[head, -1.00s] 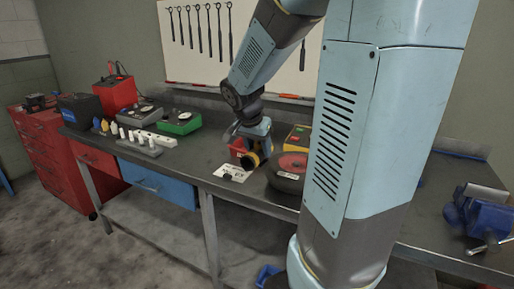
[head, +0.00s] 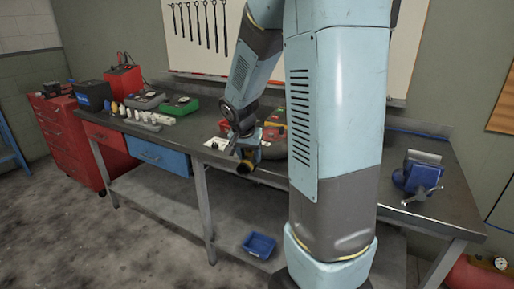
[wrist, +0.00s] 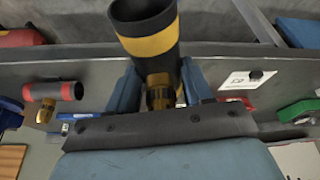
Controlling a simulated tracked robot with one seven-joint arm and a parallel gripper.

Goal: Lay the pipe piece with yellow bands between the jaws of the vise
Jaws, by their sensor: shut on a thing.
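The pipe piece with yellow bands (wrist: 147,40) is black with a brass-coloured fitting at one end. My gripper (wrist: 160,88) is shut on it, with one blue finger on each side of the fitting. In the head view my gripper (head: 247,152) holds the pipe piece (head: 246,166) near the bench's front edge, well left of the vise. The blue vise (head: 416,178) stands on the right part of the bench, with its jaws at the top. Whether anything lies between its jaws is too small to tell.
A pipe piece with red bands (wrist: 52,91) lies on the bench (head: 451,205) in the wrist view. My arm hides the middle of the bench. A green box (head: 180,106) and small items stand at left. A blue bin (head: 259,245) is on the lower shelf.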

